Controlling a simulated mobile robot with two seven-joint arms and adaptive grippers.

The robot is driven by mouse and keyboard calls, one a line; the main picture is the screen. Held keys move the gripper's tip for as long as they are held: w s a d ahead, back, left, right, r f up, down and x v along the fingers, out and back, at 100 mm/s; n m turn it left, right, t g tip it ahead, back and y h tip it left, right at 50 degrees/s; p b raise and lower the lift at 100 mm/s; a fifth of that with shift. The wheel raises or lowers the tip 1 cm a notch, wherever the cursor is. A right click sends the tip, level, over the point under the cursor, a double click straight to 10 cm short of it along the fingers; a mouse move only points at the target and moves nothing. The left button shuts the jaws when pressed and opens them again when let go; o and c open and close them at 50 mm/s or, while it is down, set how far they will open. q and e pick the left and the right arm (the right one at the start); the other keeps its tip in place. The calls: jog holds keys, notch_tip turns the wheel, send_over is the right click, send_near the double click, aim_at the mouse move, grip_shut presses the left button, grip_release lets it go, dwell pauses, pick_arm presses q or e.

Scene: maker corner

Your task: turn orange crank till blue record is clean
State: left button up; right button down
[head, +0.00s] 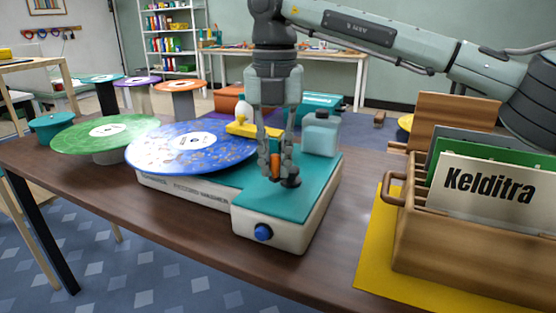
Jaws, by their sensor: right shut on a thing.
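The blue record (192,147) lies flat on the record washer (188,191), with brownish specks scattered over its surface. The washer has a cream body, a teal top and a blue knob (263,232) on its front. A yellow arm (254,130) reaches over the right part of the record. My right gripper (276,168) points down over the washer's teal top. It is shut on the orange crank (276,163), which is mostly hidden between the fingers. A dark round piece (291,178) sits beside the fingertips. My left gripper is not in view.
A wooden crate (470,250) of record sleeves stands right on a yellow mat (374,263). A green record (104,133) rests on a stand at the left. Bare table shows in front of the washer.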

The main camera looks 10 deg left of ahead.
jog(key=shift+a+m, duration=0.1)
jog(key=shift+m, duration=0.2)
jog(key=c, duration=1.5)
grip_release()
jog(key=shift+o, duration=0.2)
jog(key=shift+w, duration=0.1)
notch_tip(320, 180, up, 12)
